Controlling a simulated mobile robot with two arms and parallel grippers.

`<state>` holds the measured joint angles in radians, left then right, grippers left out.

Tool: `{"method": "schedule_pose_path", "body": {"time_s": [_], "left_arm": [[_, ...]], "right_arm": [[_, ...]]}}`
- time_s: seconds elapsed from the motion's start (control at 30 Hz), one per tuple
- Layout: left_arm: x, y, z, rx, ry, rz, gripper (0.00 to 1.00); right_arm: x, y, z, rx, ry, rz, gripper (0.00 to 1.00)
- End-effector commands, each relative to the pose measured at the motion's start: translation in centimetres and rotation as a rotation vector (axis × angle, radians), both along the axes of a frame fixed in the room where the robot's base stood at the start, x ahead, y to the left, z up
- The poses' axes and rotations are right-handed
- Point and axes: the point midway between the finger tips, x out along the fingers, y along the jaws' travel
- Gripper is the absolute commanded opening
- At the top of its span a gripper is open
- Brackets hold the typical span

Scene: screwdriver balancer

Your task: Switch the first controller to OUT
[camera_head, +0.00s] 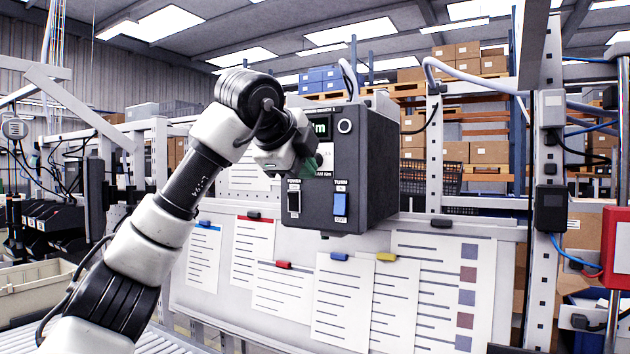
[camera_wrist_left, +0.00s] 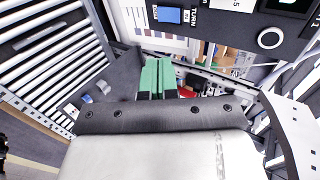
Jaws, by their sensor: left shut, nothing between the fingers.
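The controller (camera_head: 372,165) is a dark grey box on the white panel, with a small green-lit display, a round white-ringed knob (camera_head: 344,126) and two rocker switches. The left rocker (camera_head: 294,201) is black; the right rocker (camera_head: 340,204), labelled TURN, is blue. My left gripper (camera_head: 312,168) is in front of the box's upper left face, above the rockers, and hides part of its display and labels. In the left wrist view its green fingertips (camera_wrist_left: 157,76) are together and empty, with the blue rocker (camera_wrist_left: 168,15) and knob (camera_wrist_left: 270,38) at the top. My right gripper is not in view.
Paper sheets (camera_head: 345,300) hang by coloured clips on the white panel below the box. A metal post (camera_head: 542,200) with small boxes and cables stands at right, beside a red box (camera_head: 615,248). A roller conveyor (camera_wrist_left: 45,60) shows in the left wrist view.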

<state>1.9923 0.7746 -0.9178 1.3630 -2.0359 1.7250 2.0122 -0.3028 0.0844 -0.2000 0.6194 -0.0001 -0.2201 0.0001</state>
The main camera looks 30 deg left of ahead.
Motion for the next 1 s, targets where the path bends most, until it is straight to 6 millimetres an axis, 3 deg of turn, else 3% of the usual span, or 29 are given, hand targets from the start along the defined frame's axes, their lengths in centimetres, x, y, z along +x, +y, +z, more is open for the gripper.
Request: {"method": "schedule_pose_path", "body": {"time_s": [0.1,0.3,0.8,1.0], "left_arm": [[0.3,0.0,1.0,0.005,0.068,0.0,0.0],[0.8,0.2,0.6,-0.007,0.183,0.005,0.0],[0.9,0.3,-0.2,-0.014,0.223,0.007,0.0],[2.3,0.4,-1.5,-0.014,0.225,0.008,0.0]], "right_arm": [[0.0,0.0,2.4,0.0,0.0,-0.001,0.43],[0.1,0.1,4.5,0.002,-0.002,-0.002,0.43],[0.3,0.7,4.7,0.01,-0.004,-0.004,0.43],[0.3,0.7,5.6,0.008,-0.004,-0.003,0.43]]}}
